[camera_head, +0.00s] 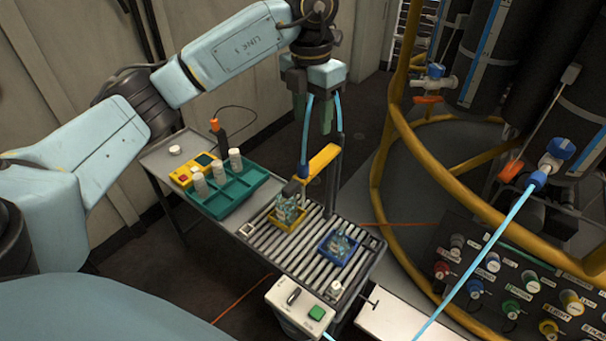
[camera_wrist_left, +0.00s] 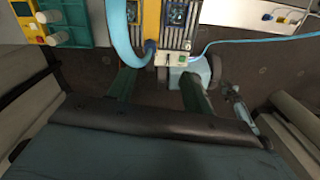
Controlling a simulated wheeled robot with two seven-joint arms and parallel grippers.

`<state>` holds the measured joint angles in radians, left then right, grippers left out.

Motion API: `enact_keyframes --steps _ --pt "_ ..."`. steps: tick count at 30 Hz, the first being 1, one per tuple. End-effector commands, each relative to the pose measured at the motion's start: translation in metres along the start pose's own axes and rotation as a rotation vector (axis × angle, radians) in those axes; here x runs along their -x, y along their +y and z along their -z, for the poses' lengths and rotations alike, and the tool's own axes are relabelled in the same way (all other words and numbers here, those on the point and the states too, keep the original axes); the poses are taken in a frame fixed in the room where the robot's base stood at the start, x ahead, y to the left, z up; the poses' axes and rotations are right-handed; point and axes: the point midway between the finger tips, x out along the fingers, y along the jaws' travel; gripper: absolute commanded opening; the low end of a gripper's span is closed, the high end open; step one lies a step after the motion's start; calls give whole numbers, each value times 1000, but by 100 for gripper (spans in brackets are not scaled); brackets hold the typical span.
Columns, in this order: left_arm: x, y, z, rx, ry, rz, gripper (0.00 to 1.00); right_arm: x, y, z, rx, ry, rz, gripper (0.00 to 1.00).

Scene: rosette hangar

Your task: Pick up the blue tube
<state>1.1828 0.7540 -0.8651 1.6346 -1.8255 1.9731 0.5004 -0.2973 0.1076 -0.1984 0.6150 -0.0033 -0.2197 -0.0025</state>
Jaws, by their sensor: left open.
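In the left wrist view this tube (camera_wrist_left: 123,42) looks thick and curves down beyond the left fingertip. My left gripper (camera_wrist_left: 160,82) is open with nothing seen between its two dark green fingers. I cannot tell whether a finger touches the tube. Another light blue tube (camera_head: 480,264) hangs from a blue connector at the right and runs to the bottom edge. My right gripper is not in view.
The roller conveyor (camera_head: 300,252) holds a yellow tray (camera_head: 273,219) and a blue tray (camera_head: 323,250). A teal rack (camera_head: 232,199) with white bottles stands on its left. A yellow tubular frame (camera_head: 377,190) and a panel of coloured connectors (camera_head: 478,248) stand to the right.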

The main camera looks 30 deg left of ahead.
Motion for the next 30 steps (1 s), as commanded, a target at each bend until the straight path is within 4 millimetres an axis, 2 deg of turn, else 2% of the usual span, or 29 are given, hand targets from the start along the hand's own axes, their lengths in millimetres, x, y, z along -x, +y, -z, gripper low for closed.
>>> enact_keyframes --steps 4,12,20,30 --pt "-9 11 4 23 22 -39 50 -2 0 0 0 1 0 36" --pt "-60 12 5 21 20 -36 50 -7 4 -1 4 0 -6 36" --pt "-81 13 6 19 18 -35 50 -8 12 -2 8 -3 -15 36" --pt "-125 17 14 19 19 -34 50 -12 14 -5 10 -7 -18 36"
